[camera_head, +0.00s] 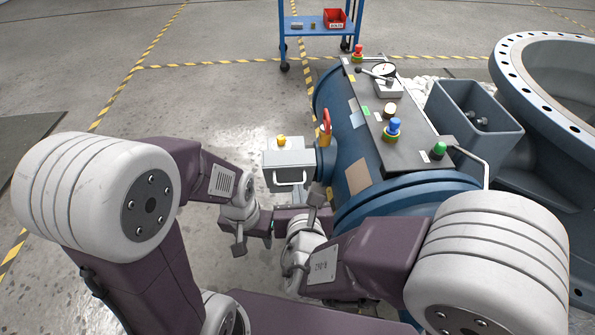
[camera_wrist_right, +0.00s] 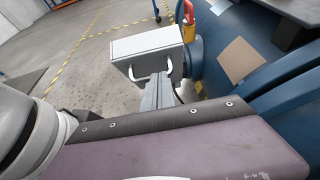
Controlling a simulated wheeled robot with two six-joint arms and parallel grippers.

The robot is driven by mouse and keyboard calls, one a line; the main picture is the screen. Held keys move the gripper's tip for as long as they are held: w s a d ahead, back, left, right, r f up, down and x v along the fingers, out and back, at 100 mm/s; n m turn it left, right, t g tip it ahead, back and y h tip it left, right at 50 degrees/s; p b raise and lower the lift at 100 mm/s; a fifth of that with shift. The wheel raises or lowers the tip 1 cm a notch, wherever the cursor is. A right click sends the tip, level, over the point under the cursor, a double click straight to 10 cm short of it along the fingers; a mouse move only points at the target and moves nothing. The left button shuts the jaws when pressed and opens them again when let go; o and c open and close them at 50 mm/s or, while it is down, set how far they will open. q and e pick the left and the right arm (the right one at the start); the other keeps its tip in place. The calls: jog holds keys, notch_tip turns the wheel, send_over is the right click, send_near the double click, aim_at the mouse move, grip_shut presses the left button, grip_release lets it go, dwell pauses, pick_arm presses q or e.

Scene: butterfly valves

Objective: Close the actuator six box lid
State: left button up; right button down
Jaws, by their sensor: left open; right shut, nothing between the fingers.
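The actuator box (camera_head: 290,158) is a pale grey box on the left side of the blue valve body, with a U-shaped handle (camera_head: 290,181) on its near face. It also shows in the right wrist view (camera_wrist_right: 147,46). No open gap at its lid is visible, but I cannot tell whether the lid is fully closed. My right gripper (camera_head: 317,192) is shut and empty, close to the right end of the handle; its fingers (camera_wrist_right: 159,90) partly cover the handle in the wrist view. Contact is unclear. My left gripper (camera_head: 239,242) is open and empty, nearer and left of the box.
A red lever (camera_head: 326,121) stands beside the box. The blue valve body (camera_head: 348,150) carries a dark panel with coloured knobs. A grey bin (camera_head: 478,118) and a large flanged ring lie to the right. A blue cart (camera_head: 318,26) stands behind. The floor left of the box is clear.

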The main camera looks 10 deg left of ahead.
aim_at(296, 168)
jog(key=shift+w+a+r, duration=0.2)
jog(key=shift+w, duration=0.45)
jog(key=shift+w+a+r, duration=0.15)
jog(key=shift+w, duration=0.55)
jog(key=shift+w+a+r, duration=0.2)
jog(key=shift+w, duration=0.45)
